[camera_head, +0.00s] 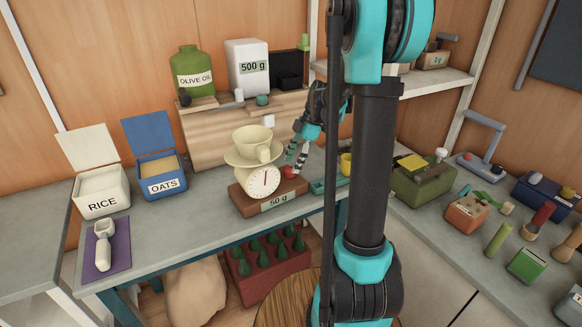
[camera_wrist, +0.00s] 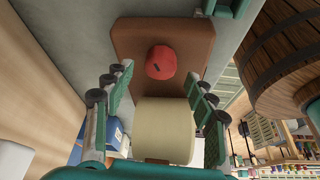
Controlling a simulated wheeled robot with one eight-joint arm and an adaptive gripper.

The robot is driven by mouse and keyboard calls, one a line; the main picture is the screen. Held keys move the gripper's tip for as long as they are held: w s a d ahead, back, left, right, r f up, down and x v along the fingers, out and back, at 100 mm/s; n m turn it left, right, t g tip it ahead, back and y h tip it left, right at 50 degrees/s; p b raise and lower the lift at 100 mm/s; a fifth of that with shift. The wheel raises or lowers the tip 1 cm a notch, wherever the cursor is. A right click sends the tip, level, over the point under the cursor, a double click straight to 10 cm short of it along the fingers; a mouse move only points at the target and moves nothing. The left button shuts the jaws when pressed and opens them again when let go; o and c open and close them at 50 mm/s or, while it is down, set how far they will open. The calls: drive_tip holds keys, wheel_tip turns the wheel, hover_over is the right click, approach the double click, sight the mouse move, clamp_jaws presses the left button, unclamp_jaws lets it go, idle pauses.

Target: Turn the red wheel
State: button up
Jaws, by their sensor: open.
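The red wheel (camera_head: 290,171) is a small round knob on the right end of the scale's brown base. In the wrist view the red wheel (camera_wrist: 160,62) has a short dark mark on its face and lies ahead between the fingertips. The kitchen scale (camera_head: 247,203) has a white dial with a needle and a "50 g" label. A cream cup (camera_head: 252,138) on a saucer (camera_head: 240,159) sits on top of it. My gripper (camera_head: 298,156) is open just above the wheel, one finger on each side in the wrist view (camera_wrist: 154,72). I cannot tell whether they touch it.
The cream cylindrical housing (camera_wrist: 163,130) of the scale lies close between my fingers. Behind the scale stands a wooden stand (camera_head: 215,131) with a green oil jar (camera_head: 188,66) and a "500 g" canister (camera_head: 246,52). Rice (camera_head: 100,204) and oats (camera_head: 163,187) boxes stand left.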

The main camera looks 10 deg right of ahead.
sight(290, 172)
drive_tip(key=shift+x, duration=1.2)
drive_tip(key=shift+c, duration=0.5)
drive_tip(key=c, duration=1.1)
drive_tip(key=shift+o, duration=0.2)
drive_tip(key=shift+m, duration=0.3)
drive_tip(key=shift+m+t, duration=0.6)
drive_tip(key=shift+m, duration=0.8)
drive_tip(key=shift+m+t, duration=0.6)
drive_tip(key=shift+m, duration=0.8)
drive_tip(key=shift+h, duration=0.3)
drive_tip(key=o, duration=1.2)
drive_tip(key=shift+s, duration=0.1)
drive_tip(key=shift+c, duration=0.2)
